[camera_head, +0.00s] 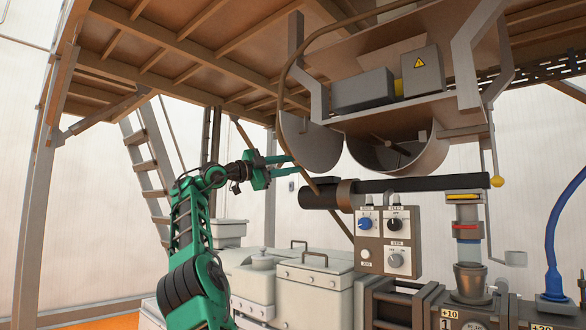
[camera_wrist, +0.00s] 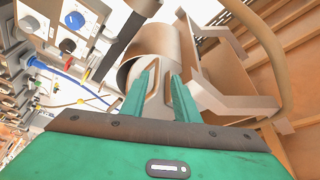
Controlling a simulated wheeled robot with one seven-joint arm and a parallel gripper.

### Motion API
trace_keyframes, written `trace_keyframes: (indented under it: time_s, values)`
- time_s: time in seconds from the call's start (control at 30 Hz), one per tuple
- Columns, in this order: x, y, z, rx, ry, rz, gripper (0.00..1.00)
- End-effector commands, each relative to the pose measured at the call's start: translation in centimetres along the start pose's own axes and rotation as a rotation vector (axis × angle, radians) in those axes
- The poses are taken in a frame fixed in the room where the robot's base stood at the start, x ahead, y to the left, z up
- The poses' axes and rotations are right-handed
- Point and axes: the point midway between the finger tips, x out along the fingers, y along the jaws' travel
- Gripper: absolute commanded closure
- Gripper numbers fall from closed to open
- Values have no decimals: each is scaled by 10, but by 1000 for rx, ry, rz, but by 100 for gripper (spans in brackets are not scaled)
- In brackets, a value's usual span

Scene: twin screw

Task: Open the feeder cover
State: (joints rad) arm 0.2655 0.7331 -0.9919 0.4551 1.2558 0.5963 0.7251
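A grey-brown feeder housing with a rounded, trough-like underside (camera_head: 400,155) hangs below the raised deck in the head view. At its left is a half-round plate (camera_head: 308,145), which may be the feeder cover; I cannot tell for sure. My gripper (camera_head: 292,165) is just left of this plate, with its green fingers pointing at it. In the wrist view, the fingers of my gripper (camera_wrist: 163,78) are apart. The curved brown-grey shell (camera_wrist: 160,45) lies just beyond them, and part of it shows between them. I cannot tell whether they touch it.
A black horizontal cylinder (camera_head: 410,189) runs below the trough, close to my gripper. A grey control box with knobs (camera_head: 389,240) stands beneath it. A bent brown pipe (camera_head: 284,85) comes down beside the housing. White machine covers (camera_head: 313,275) lie below; a ladder (camera_head: 146,165) stands behind.

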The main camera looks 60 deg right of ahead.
Motion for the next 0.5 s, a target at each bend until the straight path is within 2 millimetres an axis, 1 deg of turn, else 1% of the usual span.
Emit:
trace_keyframes:
  time_s: [0.03, 0.2, 0.3, 0.5]
  values:
    - [-12, -1, 1, -1, -2, -2, 72]
    - [-42, -2, 2, -1, -1, -2, 72]
    - [-54, -3, 2, -1, 0, -3, 72]
    - [-66, -3, 1, 0, 1, -2, 72]
